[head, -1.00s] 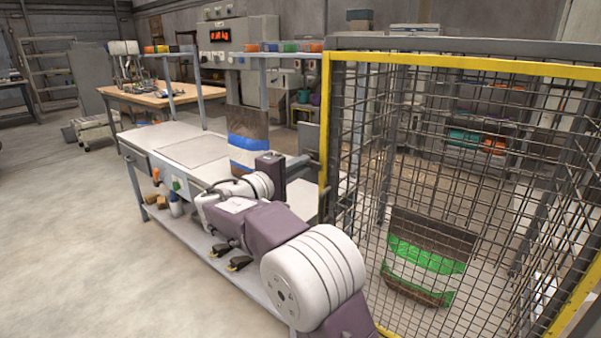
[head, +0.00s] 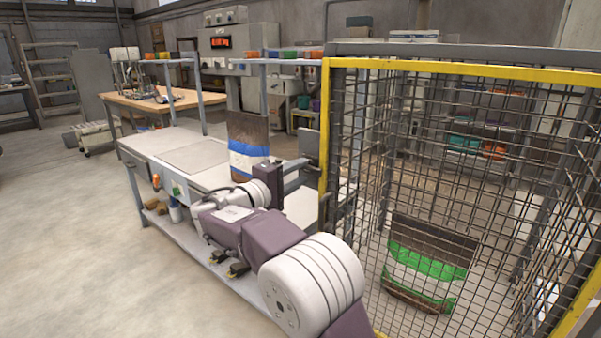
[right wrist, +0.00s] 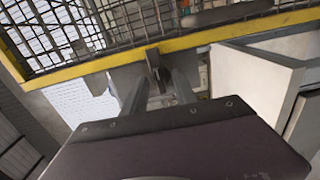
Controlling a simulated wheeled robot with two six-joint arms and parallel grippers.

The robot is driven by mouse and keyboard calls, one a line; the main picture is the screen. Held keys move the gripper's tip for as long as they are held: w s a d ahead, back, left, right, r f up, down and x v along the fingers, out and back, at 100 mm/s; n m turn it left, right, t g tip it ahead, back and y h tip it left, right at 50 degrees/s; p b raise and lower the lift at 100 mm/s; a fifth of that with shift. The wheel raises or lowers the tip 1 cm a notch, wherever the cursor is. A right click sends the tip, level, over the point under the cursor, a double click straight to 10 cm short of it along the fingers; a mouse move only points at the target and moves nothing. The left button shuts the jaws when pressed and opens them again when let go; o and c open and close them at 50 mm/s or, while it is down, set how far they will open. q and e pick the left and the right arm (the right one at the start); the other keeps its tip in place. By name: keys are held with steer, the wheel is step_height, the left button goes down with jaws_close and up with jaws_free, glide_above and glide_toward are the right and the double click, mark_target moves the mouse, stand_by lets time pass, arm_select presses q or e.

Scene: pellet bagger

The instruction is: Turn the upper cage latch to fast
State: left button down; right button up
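The cage (head: 440,66) has a yellow frame and wire mesh and fills the right of the head view. My right gripper (head: 308,172) is at the cage's near left post. In the right wrist view its two fingers (right wrist: 158,82) are apart. A small dark latch lever (right wrist: 154,64) stands between the fingertips, just under the yellow rail (right wrist: 180,43). I cannot tell whether either finger touches it. In the head view the gripper and post largely hide this latch. My left gripper is not in view.
A steel bench (head: 195,157) with a blue-banded bag (head: 248,145) stands left of the cage, behind my right arm. A green-banded bag (head: 430,262) is inside the cage. A wooden table (head: 150,99) is farther back. The floor at left is clear.

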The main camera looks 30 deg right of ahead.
steer(key=p+v, duration=0.1)
steer(key=v, duration=0.7)
steer(key=shift+p, duration=0.3)
steer(key=shift+s, duration=0.1)
